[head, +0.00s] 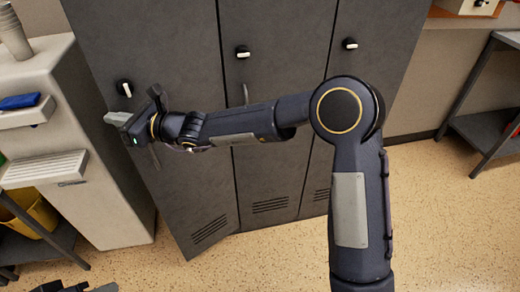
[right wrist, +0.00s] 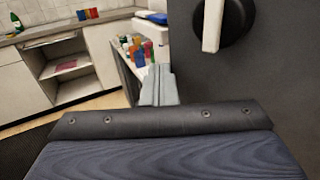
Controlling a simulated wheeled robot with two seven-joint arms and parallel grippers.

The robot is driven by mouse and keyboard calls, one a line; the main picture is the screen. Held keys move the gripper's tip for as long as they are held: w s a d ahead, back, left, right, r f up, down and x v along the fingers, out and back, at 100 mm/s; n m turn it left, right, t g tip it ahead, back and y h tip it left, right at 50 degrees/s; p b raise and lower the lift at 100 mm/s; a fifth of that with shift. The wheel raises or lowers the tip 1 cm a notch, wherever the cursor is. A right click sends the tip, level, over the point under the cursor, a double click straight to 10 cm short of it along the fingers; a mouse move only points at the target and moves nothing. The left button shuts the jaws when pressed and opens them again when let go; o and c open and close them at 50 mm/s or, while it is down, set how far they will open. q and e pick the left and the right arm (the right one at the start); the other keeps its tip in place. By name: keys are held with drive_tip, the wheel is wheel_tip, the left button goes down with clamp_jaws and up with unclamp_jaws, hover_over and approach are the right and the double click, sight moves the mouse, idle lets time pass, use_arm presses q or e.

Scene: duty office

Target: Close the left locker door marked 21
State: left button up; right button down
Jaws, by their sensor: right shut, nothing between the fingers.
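The left locker door (head: 180,150) is dark grey and stands slightly ajar. Its left edge comes out toward me, and its lower left corner juts past the neighbouring doors. Its number is not legible. Its handle (head: 123,88), white on a black round base, also shows in the right wrist view (right wrist: 212,25). My right gripper (head: 114,118) reaches across the door to its left edge, just below the handle. Its fingers (right wrist: 159,85) are shut and empty; I cannot tell whether they touch the door. My left gripper (head: 76,287) shows only partly at the bottom left.
The middle locker door (head: 275,110) and the right locker door (head: 375,70) look shut. A pale cabinet (head: 95,170) stands close to the left of the lockers. A dark shelf (head: 485,125) stands at the right. The speckled floor (head: 440,220) in front is clear.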

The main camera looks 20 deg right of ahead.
drive_tip(key=shift+m+t+h, duration=0.3)
drive_tip(key=shift+m+t, duration=0.1)
drive_tip(key=shift+t, duration=0.1)
drive_tip(key=w, duration=0.2)
drive_tip(key=w+a, duration=0.1)
drive_tip(key=w, duration=0.1)
drive_tip(key=w+a+b, duration=0.1)
drive_tip(key=w, duration=0.1)
drive_tip(key=w+m+t+h+p, duration=0.1)
drive_tip(key=w+p, duration=0.1)
drive_tip(key=w, duration=0.5)
drive_tip(key=shift+w+a+t, duration=0.3)
drive_tip(key=shift+w, duration=0.05)
